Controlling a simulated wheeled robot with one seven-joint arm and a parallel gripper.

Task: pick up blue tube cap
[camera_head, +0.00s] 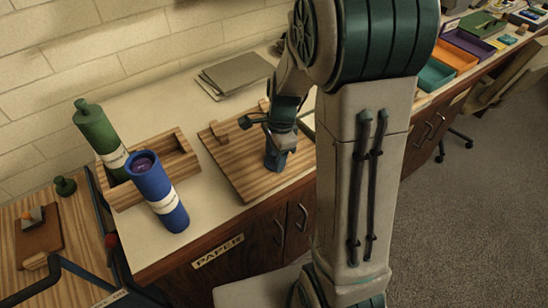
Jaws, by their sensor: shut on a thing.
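The blue tube cap (275,159) is a small dark blue piece over the wooden board (238,175). My gripper (279,146) is above it, pointing down, and is shut on it. The jaws hide its upper part. I cannot tell whether the cap touches the board or hangs just above it. The blue tube (174,215), with a white label and an uncapped top showing purple inside, leans at the wooden rack (183,160) to the left.
A green tube (97,130) stands tilted in the rack. A dark green cap-like piece (65,187) is on the wooden surface at far left. Grey sheets (237,72) lie behind the board. Coloured trays (455,55) are at the far right. The counter's front edge is close.

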